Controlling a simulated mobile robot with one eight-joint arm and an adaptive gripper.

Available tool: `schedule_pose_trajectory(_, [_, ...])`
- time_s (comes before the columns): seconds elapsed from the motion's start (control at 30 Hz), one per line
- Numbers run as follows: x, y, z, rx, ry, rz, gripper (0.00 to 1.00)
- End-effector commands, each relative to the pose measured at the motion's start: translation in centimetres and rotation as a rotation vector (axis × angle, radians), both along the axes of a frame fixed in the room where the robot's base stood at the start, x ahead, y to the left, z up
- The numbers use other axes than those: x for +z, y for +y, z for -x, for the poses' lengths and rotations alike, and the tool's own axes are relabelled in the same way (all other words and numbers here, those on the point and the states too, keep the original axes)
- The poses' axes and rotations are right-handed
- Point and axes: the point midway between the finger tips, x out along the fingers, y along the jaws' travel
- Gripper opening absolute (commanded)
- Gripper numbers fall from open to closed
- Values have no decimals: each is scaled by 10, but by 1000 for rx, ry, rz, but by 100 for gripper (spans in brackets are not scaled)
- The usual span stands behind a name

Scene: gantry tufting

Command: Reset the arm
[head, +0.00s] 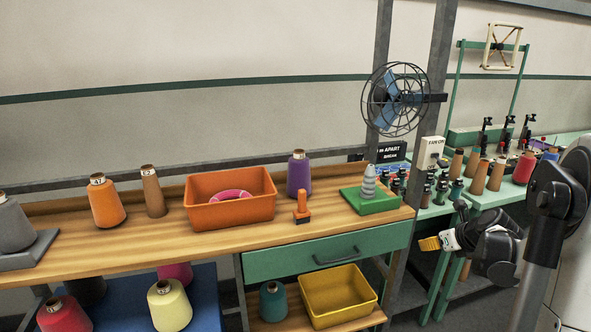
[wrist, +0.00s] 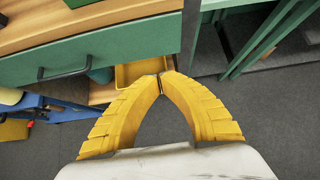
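My arm is at the right of the head view, with its dark links reaching to the right edge. My gripper (head: 430,243) has yellow fingers and hangs in the air to the right of the green drawer (head: 325,253), apart from the workbench. In the wrist view the two curved fingers of my gripper (wrist: 161,77) meet at their tips. Nothing shows between them, only grey floor, so it is shut and empty.
The wooden workbench (head: 136,251) holds cones of yarn, an orange bin (head: 205,217) and a green tray (head: 384,204). A yellow bin (head: 339,294) sits on the lower shelf. A caged fan (head: 396,99) is mounted above. A green table with cones (head: 497,191) stands behind my arm.

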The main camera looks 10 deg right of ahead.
Motion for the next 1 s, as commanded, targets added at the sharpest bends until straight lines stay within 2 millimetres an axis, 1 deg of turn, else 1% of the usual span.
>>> schedule_pose_trajectory(0.07, [4, 7, 0, 25, 3, 21, 0])
schedule_pose_trajectory(0.17, [18, 36, 0, 143, 18, 124, 0])
schedule_pose_trajectory(0.27, [42, 88, 7, 369, 39, 319, 0])
schedule_pose_trajectory(0.3, [52, 113, 13, 484, 47, 415, 0])
schedule_pose_trajectory(0.37, [66, 149, 26, 664, 56, 569, 0])
schedule_pose_trajectory(0.4, [74, 173, 35, 786, 60, 671, 0])
schedule_pose_trajectory(0.47, [83, 205, 53, 972, 63, 824, 0])
schedule_pose_trajectory(0.5, [88, 225, 66, 1095, 61, 925, 0])
schedule_pose_trajectory(0.57, [94, 254, 86, 1279, 56, 1078, 0])
schedule_pose_trajectory(0.6, [96, 270, 101, 1403, 51, 1181, 0])
schedule_pose_trajectory(0.67, [98, 293, 124, 1588, 40, 1333, 0])
schedule_pose_trajectory(0.7, [97, 306, 139, 1706, 31, 1431, 0])
schedule_pose_trajectory(0.8, [94, 330, 172, 1970, 5, 1657, 0])
schedule_pose_trajectory(0.9, [88, 344, 196, 2172, -18, 1831, 0])
schedule_pose_trajectory(1.0, [83, 351, 211, 2301, -34, 1945, 0])
